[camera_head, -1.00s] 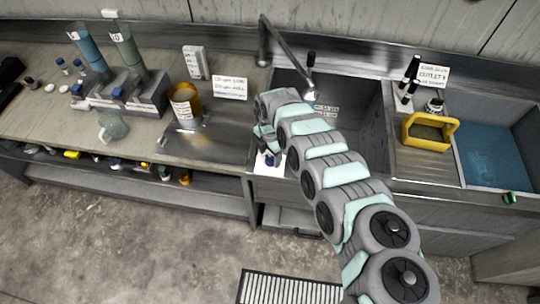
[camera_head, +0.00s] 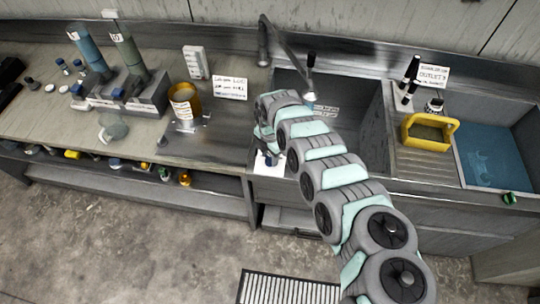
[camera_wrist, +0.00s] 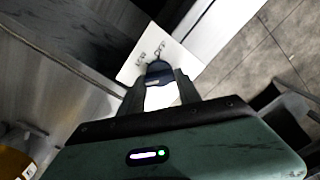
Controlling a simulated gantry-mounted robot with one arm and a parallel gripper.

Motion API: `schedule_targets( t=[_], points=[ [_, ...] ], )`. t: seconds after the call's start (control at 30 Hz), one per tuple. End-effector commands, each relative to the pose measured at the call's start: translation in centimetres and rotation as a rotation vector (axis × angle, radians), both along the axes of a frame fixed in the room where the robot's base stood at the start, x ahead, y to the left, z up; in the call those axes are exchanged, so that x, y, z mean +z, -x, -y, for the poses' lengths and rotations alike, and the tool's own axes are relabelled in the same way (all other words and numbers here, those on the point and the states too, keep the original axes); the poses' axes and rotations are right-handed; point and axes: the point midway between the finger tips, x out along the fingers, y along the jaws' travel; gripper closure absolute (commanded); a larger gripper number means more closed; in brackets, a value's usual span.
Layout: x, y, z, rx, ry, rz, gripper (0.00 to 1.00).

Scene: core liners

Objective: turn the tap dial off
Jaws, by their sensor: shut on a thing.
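The tap dial (camera_wrist: 158,70) is a dark blue knob with a pale lower part, in front of a white marked plate (camera_wrist: 134,62). My gripper (camera_wrist: 157,82) is shut on the dial, one finger on each side of it. In the head view my gripper (camera_head: 268,153) is at the front of the counter, just left of the sink, with the white plate (camera_head: 263,168) below it. My wrist hides most of the dial there. The metal tap (camera_head: 287,45) arches over the sink at the back.
The dark sink (camera_head: 352,125) lies right of my arm. A yellow caddy (camera_head: 428,145) stands farther right, beside a blue-bottomed basin (camera_head: 490,160). An amber container (camera_head: 180,108), a white card (camera_head: 230,87) and a rack of tubes (camera_head: 120,90) are on the left counter.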

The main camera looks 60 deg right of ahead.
Motion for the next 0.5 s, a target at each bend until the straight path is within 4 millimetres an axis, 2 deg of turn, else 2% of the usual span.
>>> schedule_targets(
  t=[0.03, 0.13, 0.5],
  points=[
    [0.02, 0.01, 0.00, 0.000, 0.000, 0.000, 0.91],
    [0.03, 0.01, 0.00, 0.000, 0.000, 0.000, 1.00],
    [0.20, -0.04, -0.04, -0.056, 0.000, -0.002, 1.00]
  ],
)
